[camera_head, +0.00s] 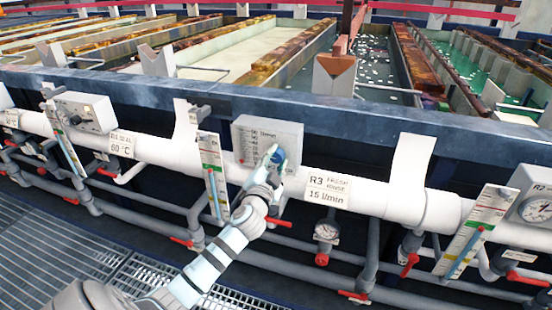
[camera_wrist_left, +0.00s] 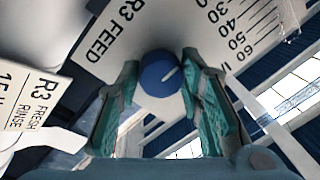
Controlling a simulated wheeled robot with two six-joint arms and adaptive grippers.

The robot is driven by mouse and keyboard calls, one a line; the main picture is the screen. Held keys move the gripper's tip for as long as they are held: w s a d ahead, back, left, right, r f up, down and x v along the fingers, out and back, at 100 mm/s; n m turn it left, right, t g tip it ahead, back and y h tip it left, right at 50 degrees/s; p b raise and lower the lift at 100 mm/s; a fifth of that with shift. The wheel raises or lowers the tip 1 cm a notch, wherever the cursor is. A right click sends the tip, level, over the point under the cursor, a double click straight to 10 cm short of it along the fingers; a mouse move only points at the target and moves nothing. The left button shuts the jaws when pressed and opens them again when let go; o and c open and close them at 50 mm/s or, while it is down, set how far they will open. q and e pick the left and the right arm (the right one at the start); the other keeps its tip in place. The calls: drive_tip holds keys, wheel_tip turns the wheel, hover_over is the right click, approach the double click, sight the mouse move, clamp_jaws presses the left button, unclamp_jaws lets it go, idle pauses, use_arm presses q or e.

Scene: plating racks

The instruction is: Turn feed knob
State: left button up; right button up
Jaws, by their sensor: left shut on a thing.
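The blue feed knob (camera_head: 279,156) sits on the front of a pale grey panel box (camera_head: 285,130) with a printed l/min scale. In the left wrist view the round knob (camera_wrist_left: 158,75) has a short white pointer line aimed toward the upper right. The panel there reads R3 FEED (camera_wrist_left: 115,30), with scale numbers 30 to 60 at the right. My left gripper (camera_head: 271,161) reaches up from below and is shut on the knob, with one teal finger on each side of it. My right gripper is in neither view.
A white pipe (camera_head: 455,218) runs across below the panel, with an R3 Fresh Rinse 15 l/min label (camera_head: 328,189). Left of the gripper stands a flow tube gauge (camera_head: 214,175). Red-handled valves (camera_head: 279,222) hang below. Open tanks (camera_head: 230,55) lie behind the dark rim.

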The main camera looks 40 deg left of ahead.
use_arm(q)
drive_tip(key=shift+m, duration=0.8)
drive_tip(key=o, duration=1.2)
drive_tip(key=shift+c, duration=0.2)
drive_tip(key=v, duration=1.2)
